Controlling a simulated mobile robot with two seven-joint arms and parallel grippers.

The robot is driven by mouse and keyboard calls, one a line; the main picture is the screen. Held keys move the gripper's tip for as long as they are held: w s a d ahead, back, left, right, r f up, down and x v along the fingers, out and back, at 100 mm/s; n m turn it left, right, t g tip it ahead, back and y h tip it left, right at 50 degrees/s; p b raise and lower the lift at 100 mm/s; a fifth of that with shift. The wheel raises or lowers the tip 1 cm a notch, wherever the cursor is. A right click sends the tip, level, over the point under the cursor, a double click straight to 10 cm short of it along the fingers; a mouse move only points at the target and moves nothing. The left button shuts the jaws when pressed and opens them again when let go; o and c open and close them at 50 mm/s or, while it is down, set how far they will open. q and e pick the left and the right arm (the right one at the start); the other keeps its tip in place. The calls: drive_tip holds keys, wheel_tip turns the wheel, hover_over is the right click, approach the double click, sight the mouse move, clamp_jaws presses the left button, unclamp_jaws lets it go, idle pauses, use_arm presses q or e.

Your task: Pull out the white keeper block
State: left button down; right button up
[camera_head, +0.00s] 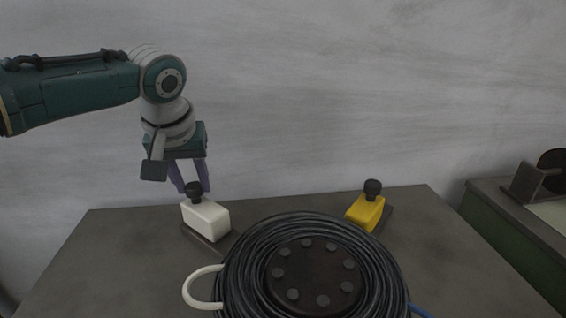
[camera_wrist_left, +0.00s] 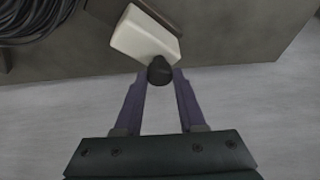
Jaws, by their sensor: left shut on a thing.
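The white keeper block (camera_head: 206,219) sits on a dark base plate at the left of the table, with a black knob (camera_head: 193,191) at its back end. In the left wrist view the white block (camera_wrist_left: 143,38) is at the top, with the knob (camera_wrist_left: 159,70) nearest me. My left gripper (camera_head: 193,190) comes down from above and behind the block. Its purple fingers are shut on the black knob, one on each side (camera_wrist_left: 160,72). My right gripper is in neither view.
A coil of black cable (camera_head: 240,270) around a dark bolted hub (camera_head: 313,278) fills the front middle of the table. A white loop (camera_head: 190,287) sticks out at its left. A yellow block (camera_head: 365,212) with a black knob stands at the right. A green machine (camera_head: 510,225) is at far right.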

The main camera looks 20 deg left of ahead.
use_arm(q)
drive_tip(key=c, duration=0.5)
unclamp_jaws()
drive_tip(key=shift+a, duration=0.25)
drive_tip(key=shift+s+d+r, duration=0.1)
drive_tip(key=shift+r, duration=0.35)
drive_tip(key=p+v, duration=0.2)
drive_tip(key=v, duration=0.7)
